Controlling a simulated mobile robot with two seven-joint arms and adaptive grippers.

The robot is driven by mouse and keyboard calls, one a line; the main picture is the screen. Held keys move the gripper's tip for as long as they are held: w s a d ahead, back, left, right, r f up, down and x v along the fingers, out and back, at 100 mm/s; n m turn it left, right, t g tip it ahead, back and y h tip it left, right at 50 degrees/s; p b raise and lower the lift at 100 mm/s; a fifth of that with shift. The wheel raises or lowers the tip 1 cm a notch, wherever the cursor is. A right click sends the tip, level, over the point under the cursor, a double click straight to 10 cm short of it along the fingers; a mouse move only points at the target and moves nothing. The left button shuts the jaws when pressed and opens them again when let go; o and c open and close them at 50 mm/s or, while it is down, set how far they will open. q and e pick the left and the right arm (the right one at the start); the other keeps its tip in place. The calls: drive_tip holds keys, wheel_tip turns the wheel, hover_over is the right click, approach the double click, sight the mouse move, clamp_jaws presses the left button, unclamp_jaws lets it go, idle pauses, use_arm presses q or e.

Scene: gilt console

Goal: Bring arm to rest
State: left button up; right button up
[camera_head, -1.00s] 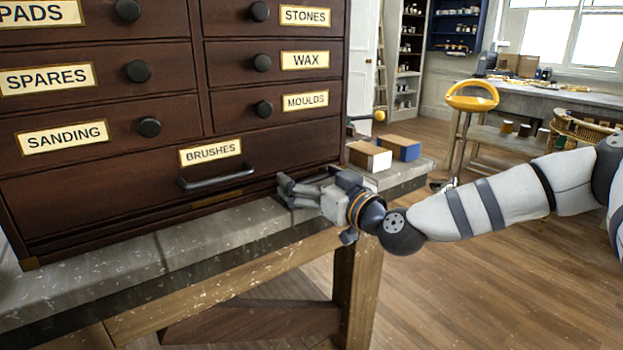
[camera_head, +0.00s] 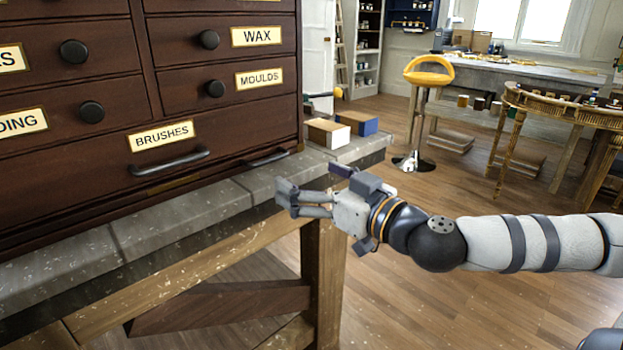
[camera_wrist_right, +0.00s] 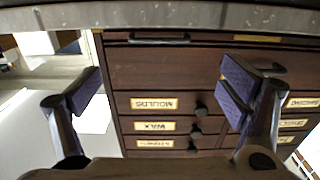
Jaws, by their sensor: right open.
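My right gripper (camera_head: 288,198) is open and empty. In the head view it is just in front of the bench edge, near the right end of the dark wooden drawer cabinet (camera_head: 70,180), and apart from it. In the right wrist view the two padded fingers of the right gripper (camera_wrist_right: 163,92) stand wide apart, with the cabinet (camera_wrist_right: 150,75) beyond them, upside down. The drawer labelled BRUSHES (camera_head: 110,175) looks closed and has a dark bar handle (camera_head: 168,161). My left gripper is not in view.
The stone-topped bench (camera_head: 150,222) carries the cabinet. A box with a white end (camera_head: 328,133) and a blue box (camera_head: 358,122) sit on the bench right of the cabinet. A yellow stool (camera_head: 429,78) stands behind on the wooden floor.

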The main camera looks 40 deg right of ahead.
drive_tip(key=s+a+f+g+y+p, duration=0.1)
drive_tip(key=s+a+f+g, duration=0.35)
drive_tip(key=f, duration=0.35)
drive_tip(key=s+a+f+g+y, duration=0.1)
drive_tip(key=s+a+f+g, duration=0.35)
drive_tip(key=f, duration=0.35)
drive_tip(key=s+a+f+g+y+p, duration=0.1)
drive_tip(key=s+a+f+g, duration=0.25)
drive_tip(key=s+f, duration=0.35)
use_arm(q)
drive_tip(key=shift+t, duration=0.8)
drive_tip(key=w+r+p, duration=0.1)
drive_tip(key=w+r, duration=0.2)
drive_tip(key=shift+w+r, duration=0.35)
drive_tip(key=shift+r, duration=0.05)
use_arm(e)
drive_tip(key=s+d+f+g+h, duration=0.1)
drive_tip(key=s+f+g, duration=0.3)
drive_tip(key=s, duration=0.8)
drive_tip(key=s+d+f+m+g+h, duration=0.1)
drive_tip(key=s+f+g+h, duration=0.2)
drive_tip(key=s+f, duration=0.3)
drive_tip(key=s+g, duration=0.1)
drive_tip(key=s, duration=0.4)
drive_tip(key=shift+s+d+h, duration=0.15)
drive_tip(key=shift+s+h, duration=0.15)
drive_tip(key=shift+s, duration=0.1)
